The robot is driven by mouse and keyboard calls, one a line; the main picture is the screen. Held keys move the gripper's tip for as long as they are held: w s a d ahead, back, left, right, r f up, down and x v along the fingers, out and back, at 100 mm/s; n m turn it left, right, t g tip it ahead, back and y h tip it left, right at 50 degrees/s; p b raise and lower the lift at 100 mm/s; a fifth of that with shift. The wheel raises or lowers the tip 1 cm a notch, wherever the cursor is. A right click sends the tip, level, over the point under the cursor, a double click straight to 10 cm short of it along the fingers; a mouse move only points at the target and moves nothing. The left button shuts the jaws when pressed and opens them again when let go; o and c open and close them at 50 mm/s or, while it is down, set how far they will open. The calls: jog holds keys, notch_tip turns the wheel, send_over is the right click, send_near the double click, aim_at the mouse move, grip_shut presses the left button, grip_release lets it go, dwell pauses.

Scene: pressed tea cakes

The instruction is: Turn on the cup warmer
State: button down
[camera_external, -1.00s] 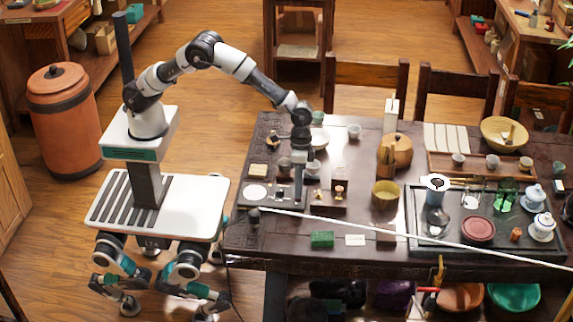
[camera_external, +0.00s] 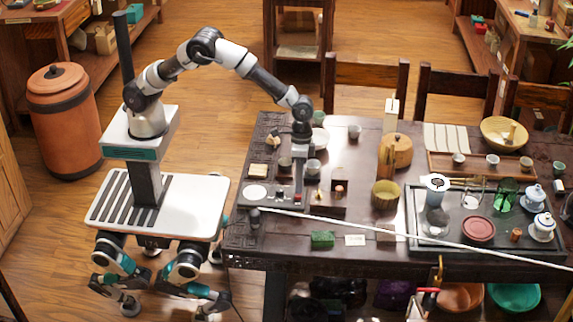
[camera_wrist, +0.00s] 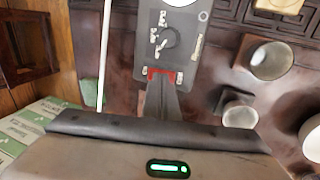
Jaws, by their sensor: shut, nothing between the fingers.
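The cup warmer is a flat dark grey plate with a round white pad (camera_external: 256,192), lying near the left end of the table. In the wrist view its dark plate (camera_wrist: 168,40) shows printed marks, and a red switch (camera_wrist: 160,72) sits at its near end. The red part also shows in the external view (camera_external: 297,197). My gripper (camera_external: 299,192) points down at that end of the warmer. In the wrist view its shut, empty fingertips (camera_wrist: 163,84) are right by the red switch and partly cover it. I cannot tell whether they touch it.
Small cups (camera_external: 313,167) stand close behind the gripper; two show at right in the wrist view (camera_wrist: 270,60). A wooden box (camera_external: 336,192) is just to the right. A long white rod (camera_external: 400,235) lies along the table front. A green packet (camera_external: 322,239) is nearby.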

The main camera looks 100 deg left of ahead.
jog(key=a+p+v, duration=0.1)
jog(key=p+v, duration=0.2)
jog(key=v, duration=1)
jog(key=shift+s+d+r+h+b, duration=0.1)
jog(key=shift+d+r+h+b, duration=0.25)
jog(key=shift+d+b, duration=0.55)
jog(key=shift+a+f, duration=0.1)
jog(key=shift+a, duration=0.15)
jog(key=b+x, duration=0.3)
jog(key=x, duration=1.1)
